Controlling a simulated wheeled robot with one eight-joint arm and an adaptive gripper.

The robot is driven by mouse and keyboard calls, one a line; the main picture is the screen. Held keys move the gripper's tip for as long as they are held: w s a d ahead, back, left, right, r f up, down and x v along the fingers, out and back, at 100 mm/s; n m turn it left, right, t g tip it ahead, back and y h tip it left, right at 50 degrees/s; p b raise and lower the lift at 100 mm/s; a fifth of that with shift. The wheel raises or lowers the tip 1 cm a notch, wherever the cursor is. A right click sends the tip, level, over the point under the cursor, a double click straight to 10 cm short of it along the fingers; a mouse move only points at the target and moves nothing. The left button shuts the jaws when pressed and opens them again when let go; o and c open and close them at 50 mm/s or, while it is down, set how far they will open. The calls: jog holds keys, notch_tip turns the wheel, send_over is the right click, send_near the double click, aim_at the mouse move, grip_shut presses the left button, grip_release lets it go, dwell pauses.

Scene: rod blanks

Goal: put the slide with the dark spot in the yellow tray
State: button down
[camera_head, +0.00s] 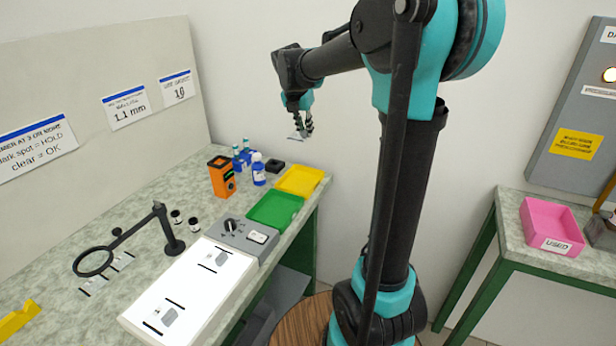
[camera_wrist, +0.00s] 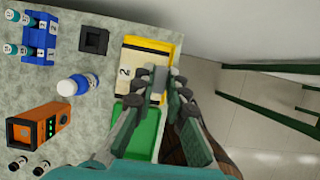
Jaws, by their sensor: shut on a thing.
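My gripper (camera_head: 301,128) is shut on a small thin slide (camera_head: 297,136), held in the air above and behind the yellow tray (camera_head: 300,180). In the wrist view my fingertips (camera_wrist: 158,82) are over the yellow tray (camera_wrist: 176,52), near its edge with the green tray. The held slide shows there only as a pale piece between the fingers, and I cannot make out a dark spot on it. Other slides lie on the white light panel (camera_head: 190,285) and beside the magnifier ring (camera_head: 92,262), too small to judge for spots.
The green tray (camera_head: 275,209) adjoins the yellow one. An orange device (camera_head: 222,177), a blue-labelled bottle (camera_head: 258,170), a blue vial rack (camera_wrist: 38,42) and a dark block (camera_wrist: 94,40) stand nearby. A pink tray marked USED (camera_head: 550,225) is on the right-hand bench.

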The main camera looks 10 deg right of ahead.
notch_tip(320, 180, down, 18)
jog(key=shift+f, duration=0.25)
dwell(0.4)
jog(key=c, duration=1.5)
grip_release()
jog(key=shift+f, duration=0.1)
jog(key=shift+c, duration=0.2)
jog(key=v, duration=1.2)
jog(key=s+d+f+m+y, duration=0.1)
jog(key=s+f+m, duration=0.5)
jog(key=s+m, duration=0.6)
jog(key=s+d+f+m+y, duration=0.1)
jog(key=s+d+f+m, duration=0.3)
jog(key=s+m, duration=0.9)
notch_tip(320, 180, down, 2)
jog(key=m, duration=0.3)
jog(key=shift+s+f+m+y, duration=0.15)
jog(key=shift+f+m+y, duration=0.05)
jog(key=shift+m+y, duration=0.2)
